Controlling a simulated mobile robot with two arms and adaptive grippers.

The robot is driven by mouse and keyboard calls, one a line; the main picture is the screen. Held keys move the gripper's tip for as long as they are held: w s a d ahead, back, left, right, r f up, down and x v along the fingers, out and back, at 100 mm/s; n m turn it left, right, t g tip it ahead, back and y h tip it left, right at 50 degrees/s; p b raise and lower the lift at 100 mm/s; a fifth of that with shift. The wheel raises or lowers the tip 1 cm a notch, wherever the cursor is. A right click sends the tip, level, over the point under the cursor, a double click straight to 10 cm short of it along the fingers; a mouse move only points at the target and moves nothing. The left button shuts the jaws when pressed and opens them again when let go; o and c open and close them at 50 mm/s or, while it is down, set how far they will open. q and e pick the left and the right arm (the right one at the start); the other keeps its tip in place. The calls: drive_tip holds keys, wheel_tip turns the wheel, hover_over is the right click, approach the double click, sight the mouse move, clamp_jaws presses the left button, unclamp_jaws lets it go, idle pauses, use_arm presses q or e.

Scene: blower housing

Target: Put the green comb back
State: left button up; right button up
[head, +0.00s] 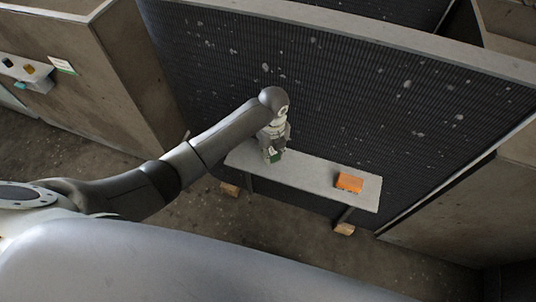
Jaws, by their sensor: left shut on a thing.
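My left gripper (271,156) is over the left part of a narrow grey bench (318,176). It is shut on the green comb (275,154), of which only a small dark green piece shows at the fingertips. The rest of the comb is hidden by the gripper. I cannot tell whether the comb touches the bench top. My right gripper is not in view.
An orange block (349,182) lies on the right part of the bench. A large dark ribbed panel (330,85) with pale specks stands behind the bench. A small shelf with small coloured things (25,71) is on the brown housing at the far left. The bench's middle is clear.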

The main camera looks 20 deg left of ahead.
use_arm(q)
drive_tip(key=shift+w+a+f, duration=0.3)
drive_tip(key=shift+f, duration=0.2)
drive_tip(key=shift+w+a+f, duration=0.25)
drive_tip(key=shift+a+f, duration=0.05)
drive_tip(key=shift+f, duration=0.15)
drive_tip(key=shift+w+a+f, duration=0.1)
drive_tip(key=shift+a+f, duration=0.1)
drive_tip(key=shift+f, duration=1.6)
drive_tip(key=shift+f+b, duration=0.1)
drive_tip(key=shift+b, duration=0.2)
drive_tip(key=o, duration=0.9)
wheel_tip(320, 180, up, 12)
drive_tip(key=shift+r+p, duration=0.15)
drive_tip(key=shift+p, duration=0.25)
